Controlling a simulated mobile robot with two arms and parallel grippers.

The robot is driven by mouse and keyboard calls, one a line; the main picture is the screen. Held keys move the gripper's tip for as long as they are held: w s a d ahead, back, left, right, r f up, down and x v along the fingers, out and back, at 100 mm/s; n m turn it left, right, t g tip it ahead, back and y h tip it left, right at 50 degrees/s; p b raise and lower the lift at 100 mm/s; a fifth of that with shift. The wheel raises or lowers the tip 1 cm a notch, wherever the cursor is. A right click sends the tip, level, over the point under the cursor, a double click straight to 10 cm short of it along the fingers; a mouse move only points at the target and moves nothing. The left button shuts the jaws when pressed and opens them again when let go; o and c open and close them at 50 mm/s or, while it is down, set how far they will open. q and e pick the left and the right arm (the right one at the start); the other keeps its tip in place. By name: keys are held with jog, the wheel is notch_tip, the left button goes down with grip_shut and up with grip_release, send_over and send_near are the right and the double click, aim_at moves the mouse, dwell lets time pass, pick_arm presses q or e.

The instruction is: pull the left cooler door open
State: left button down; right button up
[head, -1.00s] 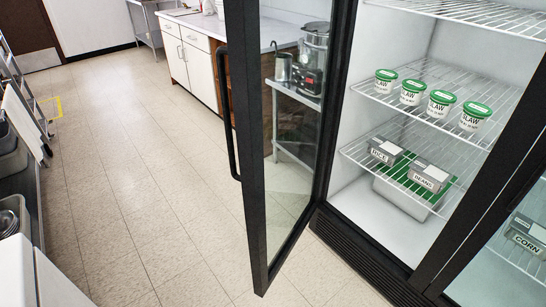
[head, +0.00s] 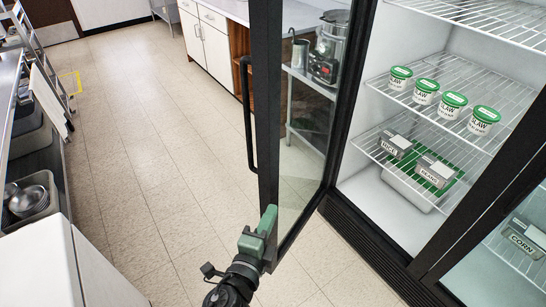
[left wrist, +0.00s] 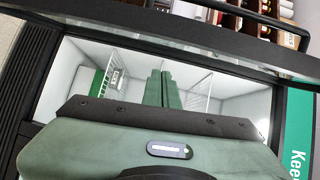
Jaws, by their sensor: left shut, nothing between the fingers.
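The left cooler door (head: 267,110) stands open, swung out from the cooler. It has a black frame and a glass pane. Its long black handle (head: 247,120) is on the outer face, to the left in the head view. My left gripper (head: 268,220), green with a dark wrist, is by the lower part of the door's free edge and overlaps it in the picture. I cannot tell whether they touch. In the left wrist view its two green fingers (left wrist: 162,88) are together with nothing between them. The handle is clear of the fingers. My right gripper is not in view.
The cooler's wire shelves hold green-lidded slaw tubs (head: 452,104) and labelled containers (head: 434,172). The right cooler door (head: 485,195) is shut. A white-fronted cabinet (head: 210,42) stands behind the open door. The tiled floor (head: 150,150) left of the door is clear.

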aim_at(272, 167)
pick_arm(q)
notch_tip(272, 167, up, 5)
jog(key=t, duration=0.1)
jog(key=shift+m, duration=0.4)
jog(key=w+p, duration=0.1)
jog(key=w, duration=0.2)
jog(key=w+p, duration=0.1)
jog(key=w, duration=0.3)
jog(key=w+p, duration=0.2)
jog(key=w, duration=0.1)
jog(key=shift+w+d+r, duration=0.2)
jog(key=shift+w+r, duration=0.05)
jog(key=shift+w, duration=0.15)
jog(key=shift+d, duration=0.1)
